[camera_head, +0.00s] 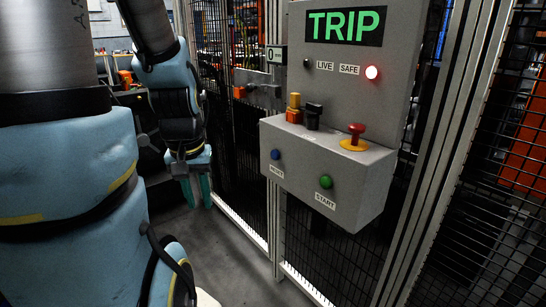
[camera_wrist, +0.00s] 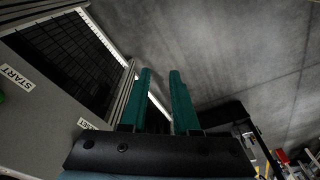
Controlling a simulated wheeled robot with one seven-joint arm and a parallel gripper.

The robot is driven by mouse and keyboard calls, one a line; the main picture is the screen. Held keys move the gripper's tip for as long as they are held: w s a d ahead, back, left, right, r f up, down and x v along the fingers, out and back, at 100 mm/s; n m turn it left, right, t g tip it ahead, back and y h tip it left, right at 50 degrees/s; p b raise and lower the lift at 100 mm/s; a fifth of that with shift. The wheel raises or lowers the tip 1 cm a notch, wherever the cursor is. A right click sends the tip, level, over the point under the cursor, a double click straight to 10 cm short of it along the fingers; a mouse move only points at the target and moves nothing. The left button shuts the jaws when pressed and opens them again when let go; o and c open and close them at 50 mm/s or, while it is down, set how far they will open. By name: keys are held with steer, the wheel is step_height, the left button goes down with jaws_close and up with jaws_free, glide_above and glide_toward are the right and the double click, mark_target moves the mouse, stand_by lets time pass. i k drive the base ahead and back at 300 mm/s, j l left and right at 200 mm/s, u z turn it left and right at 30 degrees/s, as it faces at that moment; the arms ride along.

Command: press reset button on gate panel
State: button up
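The gate panel (camera_head: 345,185) is a grey box on the fence below a sign reading TRIP. The blue button (camera_head: 275,154) is on the left of its front face, above a small label that seems to read RESET (camera_head: 276,171). My gripper (camera_head: 197,194) hangs left of the panel with its teal fingers pointing down, apart from the box and lower than the blue button. In the wrist view the fingers (camera_wrist: 160,75) are parallel with an empty gap between them. There the panel front (camera_wrist: 45,115) is at the left, with a partly hidden label; the blue button is not visible.
A green START button (camera_head: 325,181) is right of the blue one. A red mushroom button (camera_head: 356,131) on yellow and an orange-and-black switch (camera_head: 295,108) stand on top. Mesh fence (camera_head: 235,110) flanks the panel; grey floor (camera_wrist: 225,45) lies clear below.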

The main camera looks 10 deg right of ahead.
mark_target(275, 154)
steer(key=l+u, duration=0.1)
steer(key=u, duration=0.4)
steer(key=l+u, duration=0.1)
steer(key=u, duration=0.4)
steer(key=k+u, duration=0.15)
steer(key=u, duration=0.35)
steer(key=k+l+u, duration=0.45)
steer(key=k+u, duration=0.3)
steer(key=k+l, duration=0.1)
steer(key=k, duration=0.4)
